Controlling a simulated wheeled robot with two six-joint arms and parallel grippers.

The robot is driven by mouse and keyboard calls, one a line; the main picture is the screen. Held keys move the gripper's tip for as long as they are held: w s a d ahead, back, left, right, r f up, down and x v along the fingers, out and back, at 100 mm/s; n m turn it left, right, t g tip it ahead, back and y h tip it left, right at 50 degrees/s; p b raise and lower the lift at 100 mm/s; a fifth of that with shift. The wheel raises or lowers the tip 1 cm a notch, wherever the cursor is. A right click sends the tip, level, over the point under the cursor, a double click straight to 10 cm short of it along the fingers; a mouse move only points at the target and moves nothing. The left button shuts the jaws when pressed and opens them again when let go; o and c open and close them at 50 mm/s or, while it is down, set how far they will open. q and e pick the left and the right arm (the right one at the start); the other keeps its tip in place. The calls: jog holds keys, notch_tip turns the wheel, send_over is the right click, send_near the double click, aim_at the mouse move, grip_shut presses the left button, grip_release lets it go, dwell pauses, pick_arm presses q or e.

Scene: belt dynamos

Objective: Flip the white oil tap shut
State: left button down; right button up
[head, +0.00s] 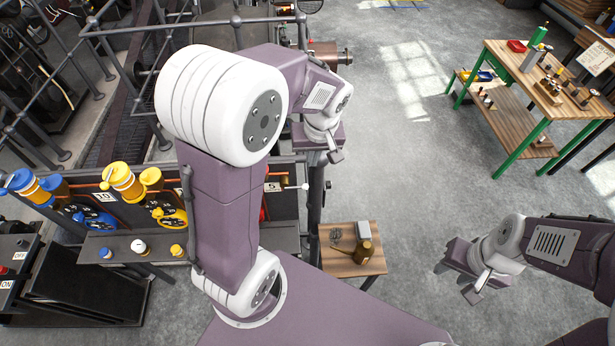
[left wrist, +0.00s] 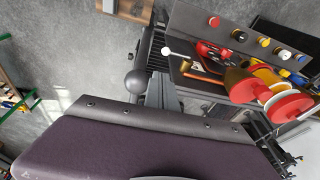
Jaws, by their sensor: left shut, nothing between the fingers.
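The white oil tap shows as a small white ball (head: 306,187) at the right edge of the dark panel in the head view. In the left wrist view its white knob (left wrist: 166,50) sits at the end of a thin stem beside red parts and a copper pipe. My left gripper (head: 334,157) is shut and empty, a little above and right of the tap in the head view, apart from it. My left arm hides much of the panel's right part. My right gripper (head: 457,283) looks open and empty over the floor, far right of the tap.
Yellow oiler (head: 124,182) and blue oiler (head: 30,186) stand on the panel. A shelf (head: 125,246) with coloured knobs runs below. Metal railings (head: 165,25) stand behind. A green-legged workbench (head: 530,75) stands at right.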

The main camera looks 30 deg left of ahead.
aim_at(307, 186)
pick_arm(q)
jog(key=x, duration=0.6)
jog(key=s+x, duration=0.1)
jog(key=x, duration=0.2)
jog(key=shift+d+f, duration=0.15)
jog(key=shift+f, duration=0.05)
jog(key=shift+s+f, duration=0.25)
jog(key=shift+s, duration=0.1)
jog(key=shift+w, duration=0.15)
